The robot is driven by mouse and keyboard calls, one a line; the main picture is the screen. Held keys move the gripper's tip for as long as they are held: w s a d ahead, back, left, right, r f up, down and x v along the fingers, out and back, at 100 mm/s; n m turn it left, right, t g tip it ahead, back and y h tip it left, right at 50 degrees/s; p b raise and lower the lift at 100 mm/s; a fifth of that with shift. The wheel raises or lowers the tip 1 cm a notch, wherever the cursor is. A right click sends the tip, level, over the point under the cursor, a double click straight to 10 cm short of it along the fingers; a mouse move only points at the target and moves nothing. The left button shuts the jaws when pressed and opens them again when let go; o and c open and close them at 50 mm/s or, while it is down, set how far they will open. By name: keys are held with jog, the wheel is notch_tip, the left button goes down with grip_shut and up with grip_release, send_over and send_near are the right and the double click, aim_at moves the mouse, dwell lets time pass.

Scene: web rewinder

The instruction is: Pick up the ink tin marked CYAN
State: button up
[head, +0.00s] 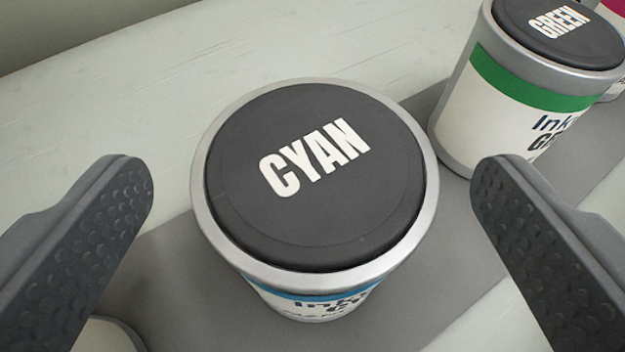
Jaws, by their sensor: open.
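The ink tin marked CYAN (330,225) stands upright in the middle of the head view. Its dark lid carries white letters, its rim is silver, and a blue band shows on its side. My gripper (313,180) is open, with one finger to the left of the tin and one to the right. Both fingers are apart from the tin and nothing is between them but the tin's place in view. The lower part of the tin's side is mostly hidden under its lid and rim.
A tin marked GREEN (500,115) stands at the upper right, close behind the right finger. Part of a magenta-labelled tin (615,12) shows beyond it. Another tin's rim (108,335) shows at lower left. The tins stand on a grey strip (170,270); the pale surface (130,110) at upper left is clear.

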aim_at(315, 152)
jog(key=x, duration=0.2)
jog(key=b+x, duration=0.1)
jog(key=x, duration=0.1)
jog(key=shift+s+d+f, duration=0.1)
jog(key=shift+s+f, duration=0.05)
jog(key=shift+f, duration=0.15)
jog(key=shift+w+f, duration=0.1)
jog(key=shift+w, duration=0.35)
jog(key=c, duration=1.4)
